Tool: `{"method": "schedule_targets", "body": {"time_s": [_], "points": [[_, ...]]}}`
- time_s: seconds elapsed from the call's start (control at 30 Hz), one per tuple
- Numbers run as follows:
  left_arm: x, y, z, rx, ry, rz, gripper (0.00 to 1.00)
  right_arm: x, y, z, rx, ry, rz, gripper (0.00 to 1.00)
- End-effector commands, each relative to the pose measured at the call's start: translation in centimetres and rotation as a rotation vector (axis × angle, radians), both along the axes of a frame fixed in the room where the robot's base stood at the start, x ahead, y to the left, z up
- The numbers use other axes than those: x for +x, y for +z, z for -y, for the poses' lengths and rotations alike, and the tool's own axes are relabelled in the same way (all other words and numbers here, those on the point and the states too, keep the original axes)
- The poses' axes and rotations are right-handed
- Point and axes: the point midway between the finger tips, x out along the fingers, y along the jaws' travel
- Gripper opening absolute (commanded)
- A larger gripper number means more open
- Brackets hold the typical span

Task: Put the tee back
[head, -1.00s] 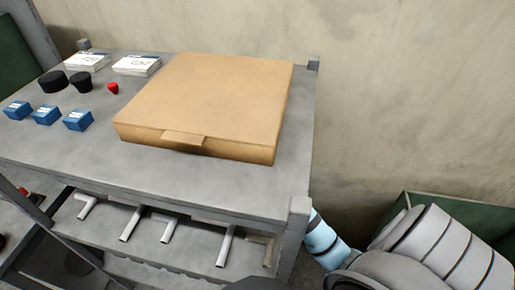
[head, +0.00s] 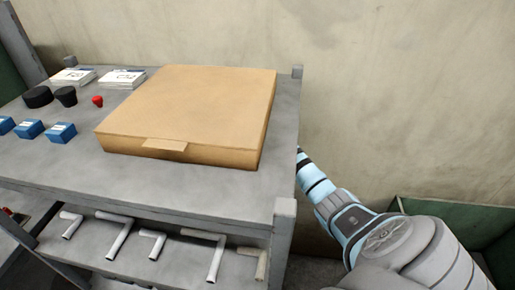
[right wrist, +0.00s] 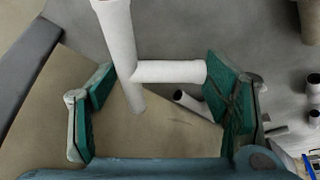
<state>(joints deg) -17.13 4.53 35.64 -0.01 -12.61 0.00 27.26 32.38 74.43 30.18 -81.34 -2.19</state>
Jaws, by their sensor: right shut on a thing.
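The tee, a white pipe piece (right wrist: 122,45) with a side branch, shows in the right wrist view between the green-padded fingers of my right gripper (right wrist: 165,95). The gripper is shut on it; the branch end meets the right finger pad. In the head view my right arm reaches to the right end of the grey rack, and the gripper itself is hidden there. Several white pipe pieces (head: 120,238) show at the lower shelf, with a beige one (head: 262,265) at its right end. I cannot tell from the head view which is the held one. My left gripper is out of view.
A closed cardboard box (head: 190,110) covers much of the rack's top (head: 190,180). Blue boxes (head: 61,133), black round parts (head: 66,96), a red part (head: 97,101) and white packs (head: 122,78) stand left of it. A rack post (head: 283,235) stands close to my right arm.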

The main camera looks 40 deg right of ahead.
Motion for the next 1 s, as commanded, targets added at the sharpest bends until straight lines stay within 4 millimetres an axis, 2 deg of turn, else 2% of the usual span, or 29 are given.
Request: {"method": "schedule_targets", "body": {"time_s": [0.2, 0.53, 0.57, 0.67, 1.0], "points": [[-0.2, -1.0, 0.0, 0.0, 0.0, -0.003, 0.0, 0.0, -3.9, 0.1, 0.001, -0.001, -0.002, 0.34], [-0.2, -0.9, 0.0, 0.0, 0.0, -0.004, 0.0, 0.2, -4.3, 0.2, -0.001, 0.0, -0.001, 0.34], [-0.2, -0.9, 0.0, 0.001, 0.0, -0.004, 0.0, 0.2, -4.3, 0.2, -0.001, 0.0, -0.001, 0.73], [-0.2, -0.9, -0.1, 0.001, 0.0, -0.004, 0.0, 0.2, -4.3, 0.2, -0.001, 0.0, -0.001, 0.89], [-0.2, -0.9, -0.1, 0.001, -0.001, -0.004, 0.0, 0.2, -4.1, 0.2, -0.001, 0.0, -0.001, 0.9]]}}
